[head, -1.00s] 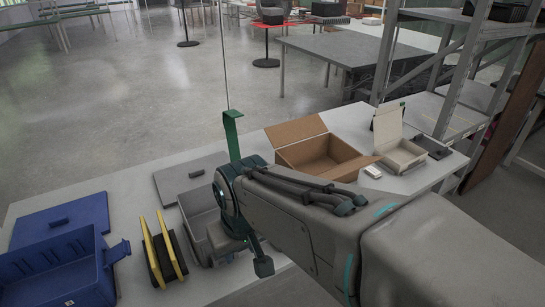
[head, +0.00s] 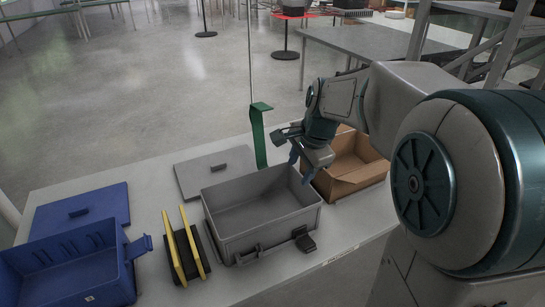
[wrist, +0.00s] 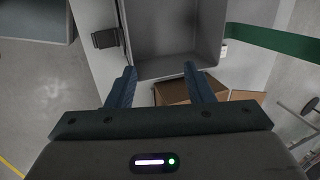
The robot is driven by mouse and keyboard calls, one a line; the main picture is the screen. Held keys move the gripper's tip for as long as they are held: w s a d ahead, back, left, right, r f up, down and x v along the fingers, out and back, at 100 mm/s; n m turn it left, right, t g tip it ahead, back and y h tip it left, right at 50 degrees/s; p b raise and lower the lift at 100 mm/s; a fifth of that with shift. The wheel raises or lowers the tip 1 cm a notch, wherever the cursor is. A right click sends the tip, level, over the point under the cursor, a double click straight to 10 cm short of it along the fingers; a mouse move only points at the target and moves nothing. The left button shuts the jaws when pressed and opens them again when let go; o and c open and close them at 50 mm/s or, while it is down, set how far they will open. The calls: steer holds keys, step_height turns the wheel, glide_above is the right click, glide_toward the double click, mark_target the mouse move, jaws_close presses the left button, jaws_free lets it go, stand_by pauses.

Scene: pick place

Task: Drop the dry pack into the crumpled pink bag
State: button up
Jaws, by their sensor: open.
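I see no crumpled pink bag in either current view, and nothing I can clearly name as the dry pack. My gripper (head: 300,168) is above the right end of an open grey bin (head: 265,229), beside an open cardboard box (head: 358,180). In the wrist view the two blue fingers of my gripper (wrist: 160,76) are apart with nothing between them. The grey bin (wrist: 173,66) lies beyond the fingertips there, and its visible inside looks empty. A small white item (wrist: 224,49) shows beside the bin; I cannot tell what it is.
A green upright strip (head: 258,136) stands behind the grey bin. A grey lid (head: 215,172) lies behind it. Yellow-and-black upright panels (head: 185,250), a blue crate (head: 68,270) and a blue lid (head: 81,210) are at the left. My arm blocks the table's right end.

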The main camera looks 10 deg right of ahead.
steer(key=w+f+m+t+b, duration=0.1)
steer(key=w+f+m, duration=0.4)
steer(key=w+m, duration=0.55)
steer(key=w+f+m+b, duration=0.1)
steer(key=w+f+m, duration=0.55)
steer(key=w, duration=0.75)
steer(key=shift+m, duration=0.7)
steer(key=x, duration=0.4)
steer(key=d+x, duration=0.1)
steer(key=x, duration=0.3)
steer(key=w+x, duration=0.1)
steer(key=x, duration=0.3)
steer(key=shift+d+f, duration=0.1)
steer(key=shift+d, duration=0.05)
steer(key=c, duration=0.8)
steer(key=shift+p, duration=0.35)
